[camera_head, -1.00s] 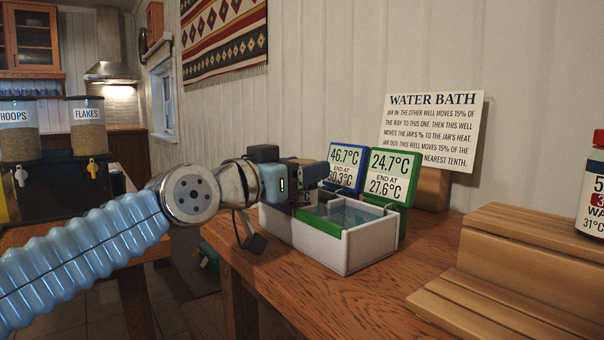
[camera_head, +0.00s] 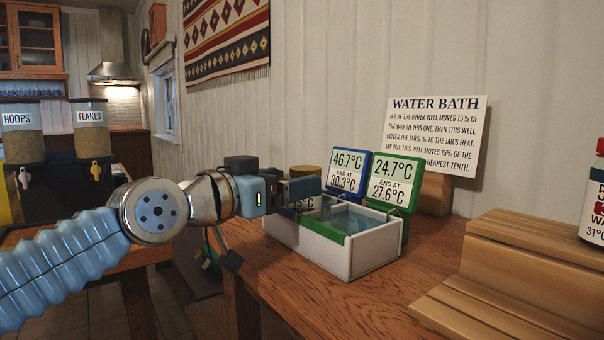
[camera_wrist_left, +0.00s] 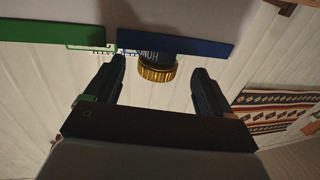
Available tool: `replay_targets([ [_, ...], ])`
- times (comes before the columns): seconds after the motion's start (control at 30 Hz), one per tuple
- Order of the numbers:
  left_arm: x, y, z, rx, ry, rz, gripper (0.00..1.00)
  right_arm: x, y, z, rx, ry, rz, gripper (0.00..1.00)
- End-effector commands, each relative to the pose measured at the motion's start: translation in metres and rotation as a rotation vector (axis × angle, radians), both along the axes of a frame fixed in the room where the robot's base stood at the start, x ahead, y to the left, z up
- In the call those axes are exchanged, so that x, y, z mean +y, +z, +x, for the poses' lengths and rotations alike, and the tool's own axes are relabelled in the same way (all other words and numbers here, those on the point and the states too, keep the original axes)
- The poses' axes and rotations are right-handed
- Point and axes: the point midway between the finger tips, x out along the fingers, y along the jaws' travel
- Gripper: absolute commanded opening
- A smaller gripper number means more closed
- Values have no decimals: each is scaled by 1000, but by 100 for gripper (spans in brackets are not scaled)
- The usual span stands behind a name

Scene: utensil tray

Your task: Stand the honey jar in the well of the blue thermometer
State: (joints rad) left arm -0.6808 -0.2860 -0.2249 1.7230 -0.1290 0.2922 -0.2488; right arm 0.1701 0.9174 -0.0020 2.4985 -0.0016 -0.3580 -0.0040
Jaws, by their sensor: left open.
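The honey jar shows its gold lid (camera_head: 306,172) behind my left gripper (camera_head: 302,190). In the left wrist view, upside down, the gold lid (camera_wrist_left: 157,73) and part of a HONEY label show past the blue rim (camera_wrist_left: 185,46), so the jar appears to stand upright in the blue well; its base is hidden. The blue thermometer (camera_head: 346,171) reads 46.7°C, the green thermometer (camera_head: 391,182) 24.7°C. My left gripper is open; its fingers (camera_wrist_left: 159,68) lie either side of the lid in the picture, with gaps. My right gripper is out of view.
The white water bath tray (camera_head: 375,254) sits on the wooden table; its green-rimmed well (camera_head: 350,218) holds water and no jar. A stepped wooden stand (camera_head: 510,270) and another jar (camera_head: 594,200) are at right. A WATER BATH sign (camera_head: 433,130) stands behind.

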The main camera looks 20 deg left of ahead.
Motion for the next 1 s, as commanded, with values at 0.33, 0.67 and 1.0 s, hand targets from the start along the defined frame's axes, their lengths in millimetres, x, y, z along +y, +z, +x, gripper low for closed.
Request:
replay_targets([
  [0.33, 30, 4, -61, -8, -1, -3, 83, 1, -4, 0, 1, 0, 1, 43],
  [0.67, 33, 6, -69, -9, -2, -4, 83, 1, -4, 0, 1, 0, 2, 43],
  [1.0, 33, 6, -68, -10, -2, -4, 83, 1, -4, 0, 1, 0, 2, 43],
])
